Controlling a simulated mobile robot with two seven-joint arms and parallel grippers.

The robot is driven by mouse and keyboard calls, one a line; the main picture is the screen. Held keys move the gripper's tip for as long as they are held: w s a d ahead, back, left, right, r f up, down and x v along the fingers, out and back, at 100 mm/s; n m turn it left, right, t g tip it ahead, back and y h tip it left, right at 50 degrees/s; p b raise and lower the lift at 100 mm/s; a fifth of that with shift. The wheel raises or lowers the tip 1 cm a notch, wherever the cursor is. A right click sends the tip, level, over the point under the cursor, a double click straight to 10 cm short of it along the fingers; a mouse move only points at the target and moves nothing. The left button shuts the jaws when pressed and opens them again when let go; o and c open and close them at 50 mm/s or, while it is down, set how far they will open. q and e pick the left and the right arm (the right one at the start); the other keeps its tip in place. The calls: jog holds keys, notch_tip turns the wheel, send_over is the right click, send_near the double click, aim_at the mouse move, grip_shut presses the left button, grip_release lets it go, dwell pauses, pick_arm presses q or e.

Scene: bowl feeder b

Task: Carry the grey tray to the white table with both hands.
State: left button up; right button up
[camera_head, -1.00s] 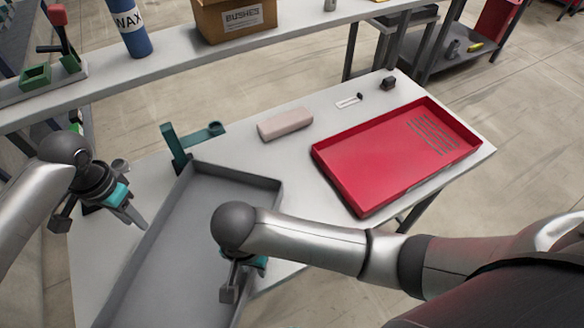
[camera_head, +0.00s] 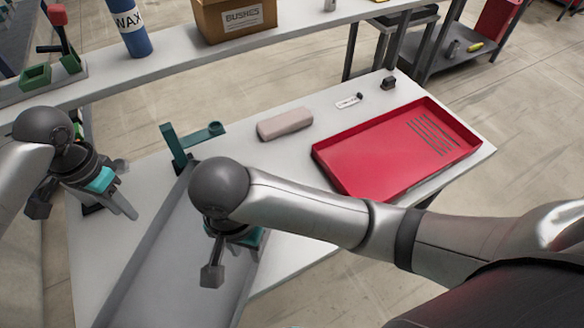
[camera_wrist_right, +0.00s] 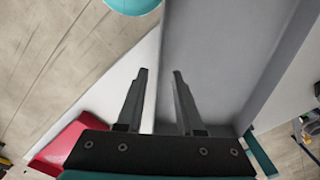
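The grey tray (camera_head: 165,262) is a long, shallow, walled tray lying on the near left part of the white table (camera_head: 290,165). My right arm covers its far right corner. In the right wrist view its grey floor (camera_wrist_right: 215,50) fills the middle, and one wall runs between my right fingers. My right gripper (camera_wrist_right: 161,72) is open and appears to hover over that wall; contact cannot be told. My left gripper (camera_head: 128,210) hovers by the tray's left long wall, apart from it; whether its fingers are open is unclear.
A red tray (camera_head: 385,165) lies at the table's right. A pinkish block (camera_head: 285,123), a green bracket (camera_head: 185,145) and a small dark block (camera_head: 388,83) are near the back edge. Behind is a shelf with a cardboard box (camera_head: 235,18) and a blue bottle (camera_head: 130,28).

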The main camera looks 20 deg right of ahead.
jog(key=shift+r, duration=0.9)
